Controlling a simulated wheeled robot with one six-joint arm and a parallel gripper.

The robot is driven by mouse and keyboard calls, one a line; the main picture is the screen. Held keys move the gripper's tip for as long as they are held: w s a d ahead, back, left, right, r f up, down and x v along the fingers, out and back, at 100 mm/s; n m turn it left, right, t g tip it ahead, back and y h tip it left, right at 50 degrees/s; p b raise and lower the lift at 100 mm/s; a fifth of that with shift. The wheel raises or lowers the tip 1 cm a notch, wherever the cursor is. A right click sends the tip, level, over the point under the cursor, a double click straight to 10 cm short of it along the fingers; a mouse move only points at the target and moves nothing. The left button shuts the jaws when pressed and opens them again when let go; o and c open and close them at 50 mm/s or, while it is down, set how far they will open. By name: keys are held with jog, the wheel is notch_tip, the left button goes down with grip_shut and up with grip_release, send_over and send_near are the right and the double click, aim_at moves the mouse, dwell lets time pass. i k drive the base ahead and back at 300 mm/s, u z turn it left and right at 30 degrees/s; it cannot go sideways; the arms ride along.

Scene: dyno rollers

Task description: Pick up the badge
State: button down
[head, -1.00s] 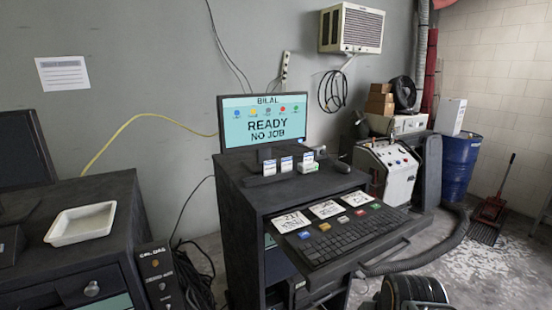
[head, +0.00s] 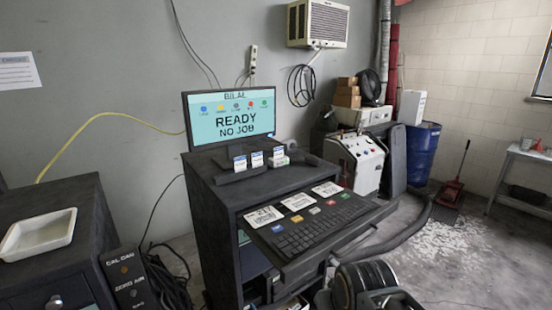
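I cannot tell for sure which thing is the badge. Several small white cards with blue tops (head: 257,159) stand in a row on a dark holder (head: 240,174) below the monitor. Three flat white printed cards lie on the pull-out keyboard shelf: a left one (head: 264,217), a middle one (head: 298,202) and a right one (head: 327,189). Their print is too small to read. My gripper is not in view.
The monitor (head: 232,115) reads "BILAL READY NO JOB" on a dark cabinet (head: 215,215). The keyboard (head: 320,228) shelf juts forward. A white tray (head: 38,236) sits on the left cabinet.

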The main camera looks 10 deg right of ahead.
aim_at(278, 152)
jog(key=u, duration=0.05)
jog(key=k, duration=0.4)
jog(key=u, duration=0.95)
jog(key=i, duration=0.95)
jog(key=z, duration=0.1)
